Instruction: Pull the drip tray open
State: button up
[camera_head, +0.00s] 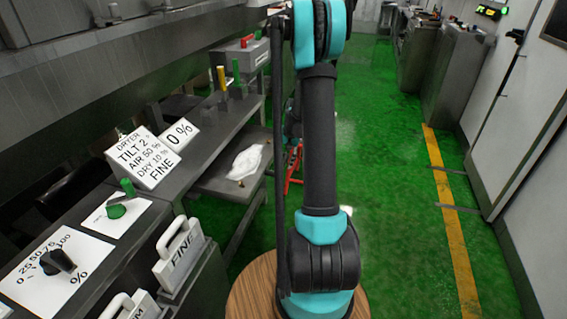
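I cannot tell which part is the drip tray; no part in view carries that name. At the left, a white-fronted part with a loop handle, marked FINE (183,262), sits at the side of the grey machine bench. A second similar handled front (141,305), its label cut off by the frame, is at the bottom edge. Both stand left of my arm. My arm rises through the middle of the picture and leaves it at the top. My gripper is not visible.
A grey bench carries a black dial (59,262), a green knob (117,209) and a sign reading DRYER (147,157). A lower grey shelf (212,184) holds a white cloth-like item (246,162). The green floor (395,245) right of my arm is clear. Cabinets (453,75) line the right.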

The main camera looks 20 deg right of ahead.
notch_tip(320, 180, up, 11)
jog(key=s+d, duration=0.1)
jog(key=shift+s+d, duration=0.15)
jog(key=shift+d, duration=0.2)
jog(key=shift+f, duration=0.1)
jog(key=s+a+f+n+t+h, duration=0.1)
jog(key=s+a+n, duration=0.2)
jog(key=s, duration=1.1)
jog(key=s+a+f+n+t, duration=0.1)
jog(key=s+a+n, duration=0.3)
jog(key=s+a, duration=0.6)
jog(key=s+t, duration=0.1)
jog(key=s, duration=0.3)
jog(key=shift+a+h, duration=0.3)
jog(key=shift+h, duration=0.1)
